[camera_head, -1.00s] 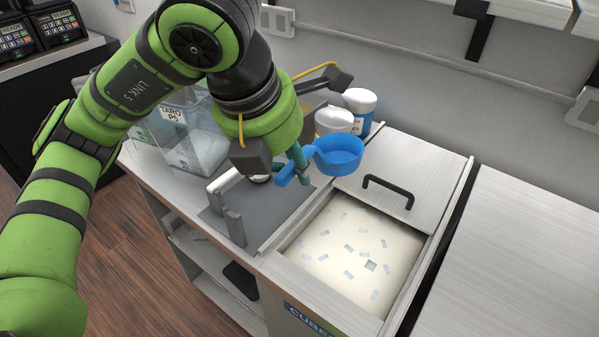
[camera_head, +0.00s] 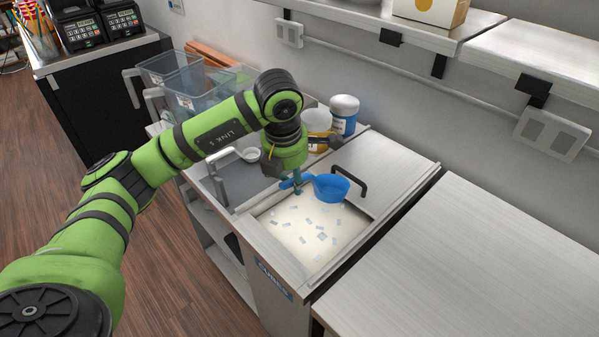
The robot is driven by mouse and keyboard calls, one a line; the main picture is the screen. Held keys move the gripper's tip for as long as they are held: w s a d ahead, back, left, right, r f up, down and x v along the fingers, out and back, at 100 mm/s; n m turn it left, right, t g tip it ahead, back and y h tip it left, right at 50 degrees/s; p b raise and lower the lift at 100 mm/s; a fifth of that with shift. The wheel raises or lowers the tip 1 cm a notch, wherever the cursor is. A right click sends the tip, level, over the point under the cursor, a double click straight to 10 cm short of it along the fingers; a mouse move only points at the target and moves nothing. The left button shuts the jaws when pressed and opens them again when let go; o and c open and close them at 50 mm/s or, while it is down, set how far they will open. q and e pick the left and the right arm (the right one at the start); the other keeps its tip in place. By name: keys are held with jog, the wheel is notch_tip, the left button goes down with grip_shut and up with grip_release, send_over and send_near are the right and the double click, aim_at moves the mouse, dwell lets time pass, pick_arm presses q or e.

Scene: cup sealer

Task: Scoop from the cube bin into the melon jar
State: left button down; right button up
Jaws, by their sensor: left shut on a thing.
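My left gripper (camera_head: 297,184) is shut on the handle of a blue scoop (camera_head: 331,187). The scoop's cup is over the far edge of the open cube bin (camera_head: 262,221). The bin holds a pale fill with several small translucent cubes (camera_head: 321,236). I cannot tell whether the scoop holds anything. A yellow-based jar with a pale lid (camera_head: 318,121) stands behind my gripper, partly hidden by the arm, beside a white and blue jar (camera_head: 344,114). I cannot tell which one is the melon jar. My right gripper is not in view.
The bin's lid (camera_head: 383,173) with a black handle (camera_head: 362,181) covers its back part. Clear bins (camera_head: 190,95) stand at the back left. The right counter (camera_head: 480,260) is bare.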

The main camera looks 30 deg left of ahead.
pick_arm(q)
jog(key=shift+w+a+f, duration=0.1)
jog(key=shift+a+f, duration=0.2)
jog(key=shift+f, duration=0.3)
jog(key=shift+f+b, duration=0.4)
jog(key=shift+b, duration=0.1)
jog(key=shift+f, duration=0.35)
notch_tip(320, 180, down, 12)
jog(key=b, duration=1.1)
jog(key=shift+f, duration=0.15)
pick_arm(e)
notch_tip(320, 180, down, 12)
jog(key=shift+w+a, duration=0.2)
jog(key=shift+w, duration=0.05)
pick_arm(q)
jog(key=shift+d, duration=0.15)
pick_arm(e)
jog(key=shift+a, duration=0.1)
pick_arm(q)
jog(key=shift+f, duration=0.15)
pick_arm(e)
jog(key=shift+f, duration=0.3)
